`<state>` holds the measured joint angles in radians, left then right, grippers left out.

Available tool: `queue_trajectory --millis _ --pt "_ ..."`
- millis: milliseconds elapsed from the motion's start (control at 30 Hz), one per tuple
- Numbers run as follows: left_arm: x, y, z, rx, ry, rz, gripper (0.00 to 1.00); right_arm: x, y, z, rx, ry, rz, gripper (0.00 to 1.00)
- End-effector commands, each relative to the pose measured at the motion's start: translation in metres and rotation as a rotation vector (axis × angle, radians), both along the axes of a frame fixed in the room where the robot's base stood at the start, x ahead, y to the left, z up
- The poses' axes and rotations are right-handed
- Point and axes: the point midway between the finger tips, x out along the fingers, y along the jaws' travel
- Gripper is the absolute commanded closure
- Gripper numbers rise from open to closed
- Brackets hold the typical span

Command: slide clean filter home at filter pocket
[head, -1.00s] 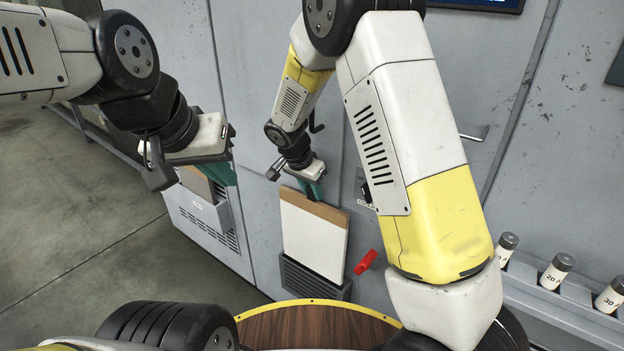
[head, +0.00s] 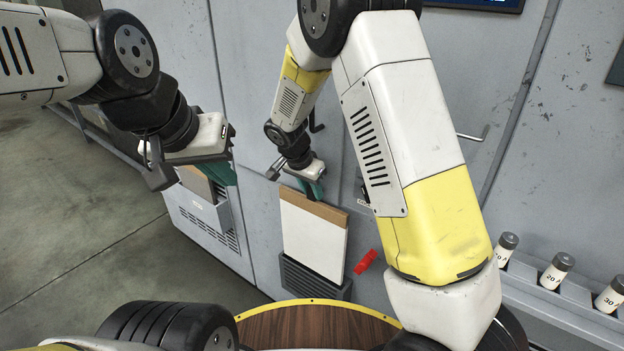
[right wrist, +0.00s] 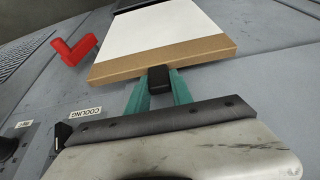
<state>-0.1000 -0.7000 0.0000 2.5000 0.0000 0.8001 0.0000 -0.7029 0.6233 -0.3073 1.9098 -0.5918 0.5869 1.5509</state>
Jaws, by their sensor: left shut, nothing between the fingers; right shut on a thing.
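The clean filter, a white panel with a brown top edge (head: 313,238), stands upright with its lower end in the dark grey filter pocket (head: 315,279) on the cabinet front. Most of the panel shows above the pocket. My right gripper (head: 313,191) is above its top edge, shut on the filter's small black tab (right wrist: 159,78). The white face and brown edge (right wrist: 165,58) also show in the right wrist view. My left gripper (head: 222,173) is shut and empty, away to the left, in front of another holder.
That grey holder (head: 207,214) at left contains a dull grey-brown panel (head: 196,184). A red latch (head: 365,262) sits right of the pocket. A round wooden surface (head: 315,328) lies below. Several capped bottles (head: 556,271) stand on a rack at right.

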Motion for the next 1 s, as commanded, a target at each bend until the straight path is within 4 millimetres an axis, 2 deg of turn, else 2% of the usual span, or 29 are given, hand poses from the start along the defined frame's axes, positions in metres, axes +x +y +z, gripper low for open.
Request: queue_trajectory --millis 1000 --pt "0.000 0.000 0.000 0.000 0.000 0.000 1.00 0.000 0.000 -0.021 0.000 0.000 0.000 1.00"
